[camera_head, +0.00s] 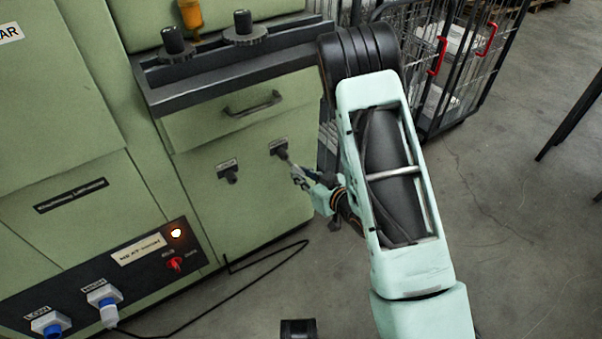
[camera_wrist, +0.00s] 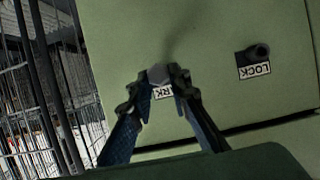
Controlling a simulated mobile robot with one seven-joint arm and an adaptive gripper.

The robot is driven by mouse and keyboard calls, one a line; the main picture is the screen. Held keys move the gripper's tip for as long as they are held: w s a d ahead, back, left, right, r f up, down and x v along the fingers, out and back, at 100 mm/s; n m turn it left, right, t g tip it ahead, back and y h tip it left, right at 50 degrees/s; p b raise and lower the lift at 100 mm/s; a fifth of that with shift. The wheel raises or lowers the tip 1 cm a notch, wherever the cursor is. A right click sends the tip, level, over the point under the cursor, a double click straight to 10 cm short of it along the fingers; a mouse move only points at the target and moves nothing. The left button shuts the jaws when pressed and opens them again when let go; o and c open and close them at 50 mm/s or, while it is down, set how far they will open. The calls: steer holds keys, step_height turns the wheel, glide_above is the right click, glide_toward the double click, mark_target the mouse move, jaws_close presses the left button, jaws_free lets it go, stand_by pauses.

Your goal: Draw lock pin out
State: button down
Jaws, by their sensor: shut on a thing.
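My gripper (camera_head: 298,173) is in front of the right-hand label on the green cabinet. In the wrist view my gripper (camera_wrist: 162,88) has its two fingertips closed around the round grey end of a pin (camera_wrist: 158,73). The pin is at the PARK label (camera_wrist: 163,93), partly covered by the fingers; how deep it sits in the park socket (camera_head: 280,152) cannot be told. The LOCK label (camera_wrist: 254,71) has a dark socket (camera_wrist: 258,51) beside it with no grey pin showing. In the head view this lock socket (camera_head: 230,174) is left of my gripper.
A drawer with a dark handle (camera_head: 252,104) is above the sockets. A dark rail (camera_head: 235,73) with black knobs juts out above it. A wire cage cart (camera_head: 450,60) stands at the back right. A black cable (camera_head: 235,298) lies on the floor.

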steer(key=shift+s+d, duration=0.55)
steer(key=shift+s, duration=0.2)
steer(key=shift+s+d, duration=0.1)
steer(key=shift+s, duration=0.05)
steer(key=s+d+b, duration=0.1)
steer(key=s+d, duration=0.4)
steer(key=s, duration=0.2)
steer(key=shift+s+b, duration=0.15)
steer(key=shift+b, duration=0.25)
stand_by(0.4)
